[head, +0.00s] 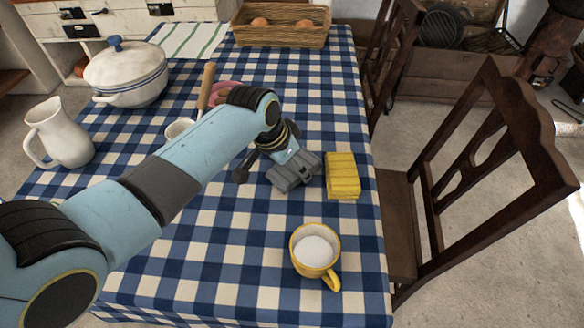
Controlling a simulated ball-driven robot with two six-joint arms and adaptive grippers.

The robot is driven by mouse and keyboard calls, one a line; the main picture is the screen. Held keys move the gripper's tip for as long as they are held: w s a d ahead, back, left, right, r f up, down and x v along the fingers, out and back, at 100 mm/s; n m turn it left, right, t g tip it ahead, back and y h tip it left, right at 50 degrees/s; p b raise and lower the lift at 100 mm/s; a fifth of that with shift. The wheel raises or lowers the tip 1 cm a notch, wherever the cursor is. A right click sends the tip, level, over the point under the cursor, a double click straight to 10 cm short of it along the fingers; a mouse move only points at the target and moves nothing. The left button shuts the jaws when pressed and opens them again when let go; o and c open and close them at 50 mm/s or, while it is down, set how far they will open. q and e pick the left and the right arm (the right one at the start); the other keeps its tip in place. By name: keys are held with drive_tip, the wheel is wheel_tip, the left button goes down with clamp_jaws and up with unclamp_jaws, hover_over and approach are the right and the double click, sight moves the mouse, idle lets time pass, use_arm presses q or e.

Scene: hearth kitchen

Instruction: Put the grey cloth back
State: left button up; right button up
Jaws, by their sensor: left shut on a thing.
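My left gripper (284,163) reaches over the middle of the table from the left and is shut on a grey, folded-looking bundle, the grey cloth (290,175). The fingers and the cloth are close in colour, so their boundary is hard to make out. The bundle is low over the checked tablecloth; I cannot tell whether it touches it. A folded yellow cloth (342,176) lies just right of it. My right gripper is not in view.
A yellow mug (315,252) with white contents stands near the front right. A white pitcher (59,134), a lidded pot (126,73) and a wicker basket (281,37) stand on the checked table (220,262). Chairs stand at right.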

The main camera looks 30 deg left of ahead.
use_arm(q)
drive_tip(key=shift+s+r, duration=0.1)
drive_tip(key=shift+r, duration=0.05)
drive_tip(key=o, duration=1.2)
drive_tip(key=p+v, duration=0.2)
drive_tip(key=v, duration=1)
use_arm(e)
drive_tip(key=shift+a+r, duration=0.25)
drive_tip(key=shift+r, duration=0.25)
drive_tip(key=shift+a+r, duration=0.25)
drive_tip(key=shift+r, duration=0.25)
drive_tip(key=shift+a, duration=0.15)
